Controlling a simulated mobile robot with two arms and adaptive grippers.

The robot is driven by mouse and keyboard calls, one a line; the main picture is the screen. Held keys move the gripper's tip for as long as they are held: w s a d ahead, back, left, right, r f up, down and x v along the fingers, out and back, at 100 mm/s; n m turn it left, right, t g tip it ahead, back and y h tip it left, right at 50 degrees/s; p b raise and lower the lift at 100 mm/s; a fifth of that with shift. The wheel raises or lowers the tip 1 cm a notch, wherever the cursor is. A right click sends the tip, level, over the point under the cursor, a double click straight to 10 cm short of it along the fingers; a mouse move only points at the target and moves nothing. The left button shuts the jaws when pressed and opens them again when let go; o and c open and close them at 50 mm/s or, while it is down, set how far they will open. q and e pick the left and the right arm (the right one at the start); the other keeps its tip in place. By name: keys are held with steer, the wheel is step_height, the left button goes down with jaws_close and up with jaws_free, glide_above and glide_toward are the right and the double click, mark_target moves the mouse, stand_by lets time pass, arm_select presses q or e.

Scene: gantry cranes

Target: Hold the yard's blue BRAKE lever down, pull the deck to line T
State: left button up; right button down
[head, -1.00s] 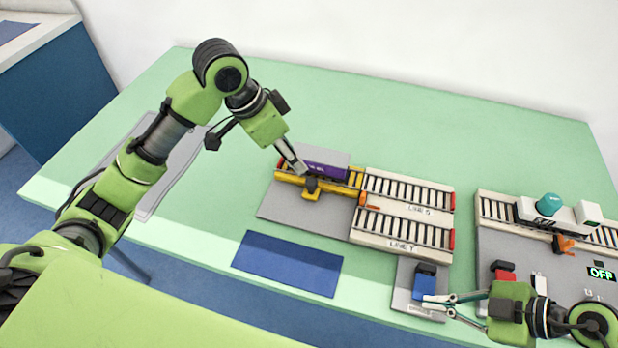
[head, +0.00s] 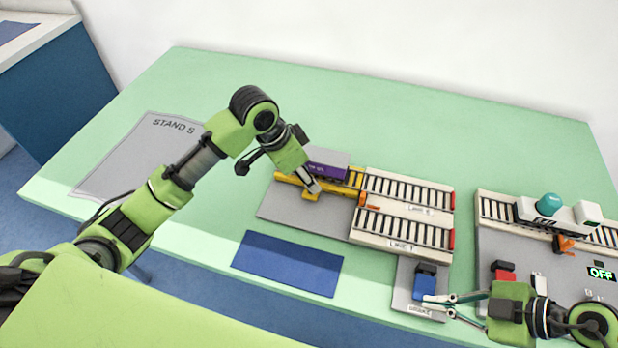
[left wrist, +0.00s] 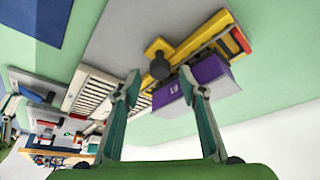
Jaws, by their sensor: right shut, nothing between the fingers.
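The yellow deck (head: 284,179) carries a purple box (head: 330,171) and sits left of the rails, level with the upper line S (head: 410,190). Line T (head: 400,232) is the lower track. My left gripper (head: 314,187) is over the deck's yellow handle tab, hiding its dark knob in the head view. In the left wrist view its fingers (left wrist: 160,82) are apart, with the knob (left wrist: 159,67) ahead between them. The blue BRAKE lever (head: 425,286) is on a grey plate. My right gripper (head: 426,301) is shut and empty, tips at the lever's front edge; contact is unclear.
A dark blue mat (head: 288,263) lies in front of the deck's grey base. On the right, another grey board (head: 535,262) holds a red lever (head: 503,271), a teal knob (head: 549,204) and an OFF display. A grey STAND S area (head: 130,160) is at left. The table's back is clear.

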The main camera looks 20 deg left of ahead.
arm_select(q)
steer(key=shift+x, duration=1.05)
